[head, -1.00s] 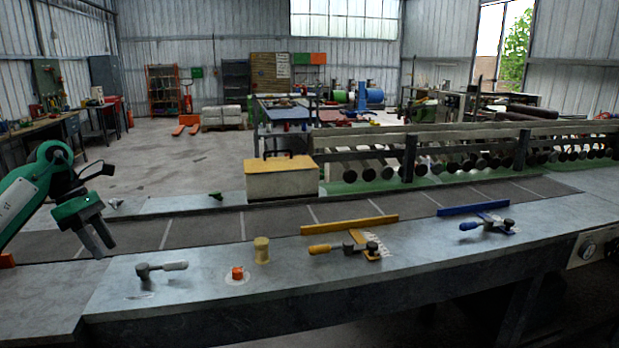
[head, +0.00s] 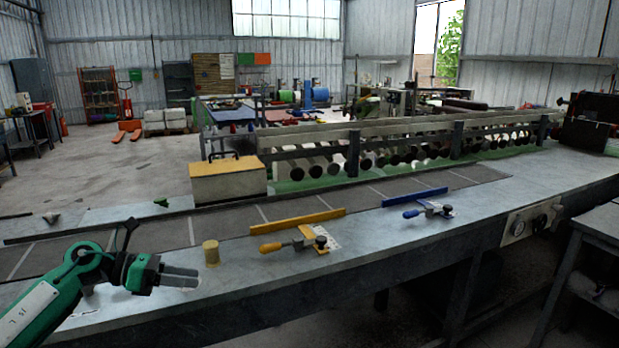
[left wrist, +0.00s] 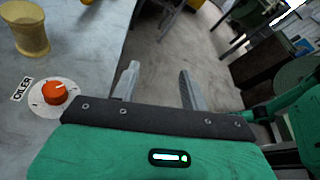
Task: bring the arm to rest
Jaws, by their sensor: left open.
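My left gripper (head: 178,276) reaches in from the lower left of the head view, over the near edge of the metal bench (head: 240,295). In the left wrist view its two fingers (left wrist: 158,88) stand apart with nothing between them, the floor showing below. An orange knob (left wrist: 55,92) on a round plate is to the left of the fingers, apart from them; the arm hides it in the head view. A yellow spool-like cup (head: 211,252) stands just beyond the gripper, and also shows in the left wrist view (left wrist: 27,28). My right gripper is not seen.
A yellow-handled clamp (head: 300,240) and a blue-handled clamp (head: 428,210) lie further right on the bench. A yellow-topped box (head: 228,181) stands behind the dark belt (head: 110,240). A grey table (head: 600,225) is at the right. The floor before the bench looks open.

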